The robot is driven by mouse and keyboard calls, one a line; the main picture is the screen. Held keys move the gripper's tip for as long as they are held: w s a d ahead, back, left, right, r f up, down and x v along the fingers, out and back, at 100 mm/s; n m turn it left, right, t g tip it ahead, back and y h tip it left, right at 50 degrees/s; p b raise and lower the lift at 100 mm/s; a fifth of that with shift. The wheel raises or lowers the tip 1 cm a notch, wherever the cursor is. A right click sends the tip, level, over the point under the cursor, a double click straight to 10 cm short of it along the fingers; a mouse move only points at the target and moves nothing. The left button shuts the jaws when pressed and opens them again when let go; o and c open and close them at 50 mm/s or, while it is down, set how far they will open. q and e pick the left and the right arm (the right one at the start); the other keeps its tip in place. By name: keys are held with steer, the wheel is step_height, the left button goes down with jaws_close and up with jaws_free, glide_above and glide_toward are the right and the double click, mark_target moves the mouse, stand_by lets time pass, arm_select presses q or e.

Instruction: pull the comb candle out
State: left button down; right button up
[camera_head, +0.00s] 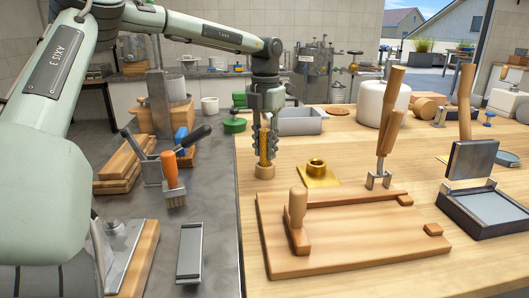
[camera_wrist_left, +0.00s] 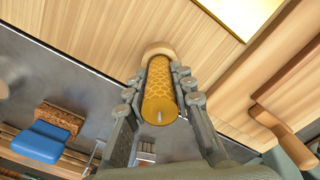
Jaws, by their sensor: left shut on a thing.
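The comb candle (camera_head: 264,141) is a yellow cylinder with a honeycomb pattern. It stands upright in or on a round wooden holder (camera_head: 265,171) near the left edge of the wooden table. My left gripper (camera_head: 266,148) comes down from above and is shut on the candle, one finger on each side. In the left wrist view the candle (camera_wrist_left: 160,95) shows between the fingers, its wick end towards the camera and the wooden holder (camera_wrist_left: 158,52) at its far end. I cannot tell whether the candle's base is still inside the holder. My right gripper is not in view.
A brass piece on a yellow plate (camera_head: 318,177) stands just right of the holder. A wooden board with a handle (camera_head: 350,240) lies in front. A grey tray (camera_head: 297,121) and a green tin (camera_head: 234,125) are behind. A grey counter with tools (camera_head: 215,190) lies left.

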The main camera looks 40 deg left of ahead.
mark_target(265, 130)
arm_select(q)
steer(key=shift+r, duration=0.6)
steer(key=shift+r+p, duration=0.1)
steer(key=shift+p, duration=0.25)
steer(key=shift+r+p, duration=0.8)
steer(key=shift+r, duration=0.45)
steer(key=shift+r+p, duration=0.3)
steer(key=shift+r, duration=3.85)
